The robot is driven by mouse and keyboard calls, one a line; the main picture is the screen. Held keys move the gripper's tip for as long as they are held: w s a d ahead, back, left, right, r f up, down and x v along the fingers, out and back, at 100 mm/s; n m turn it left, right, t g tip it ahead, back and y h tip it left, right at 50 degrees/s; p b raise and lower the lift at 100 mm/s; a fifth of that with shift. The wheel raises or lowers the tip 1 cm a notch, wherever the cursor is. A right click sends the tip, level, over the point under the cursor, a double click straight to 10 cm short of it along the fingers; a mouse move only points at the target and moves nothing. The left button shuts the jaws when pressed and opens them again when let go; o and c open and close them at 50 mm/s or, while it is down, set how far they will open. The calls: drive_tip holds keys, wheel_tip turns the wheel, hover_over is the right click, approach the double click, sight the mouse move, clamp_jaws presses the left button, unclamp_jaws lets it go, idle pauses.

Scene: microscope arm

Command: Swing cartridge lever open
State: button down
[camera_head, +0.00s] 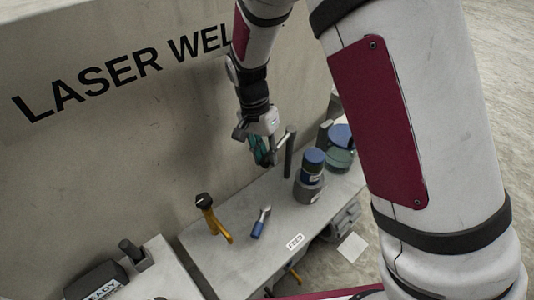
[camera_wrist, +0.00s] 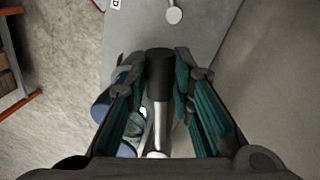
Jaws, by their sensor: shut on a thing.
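A lever (camera_wrist: 160,66) with a black grip and a shiny silver rod shows in the wrist view, between my fingers. My gripper (camera_wrist: 165,78) is shut on the black grip, with one teal-lined finger on each side. In the head view my gripper (camera_head: 263,155) hangs above the far part of the bench, just left of an upright dark post (camera_head: 289,152). The lever's lower end and the cartridge are hidden or cannot be made out.
Blue and grey round containers (camera_head: 309,178) stand right of the post. An orange lever with a black knob (camera_head: 212,215) and a blue-handled tool (camera_head: 261,222) are on the nearer bench (camera_head: 245,265). A large lettered wall (camera_head: 130,130) runs along the left.

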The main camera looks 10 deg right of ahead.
drive_tip(key=c, duration=1.4)
unclamp_jaws()
drive_tip(key=shift+r, duration=0.15)
wheel_tip(320, 180, up, 7)
drive_tip(key=a, duration=0.1)
drive_tip(key=shift+w, duration=0.45)
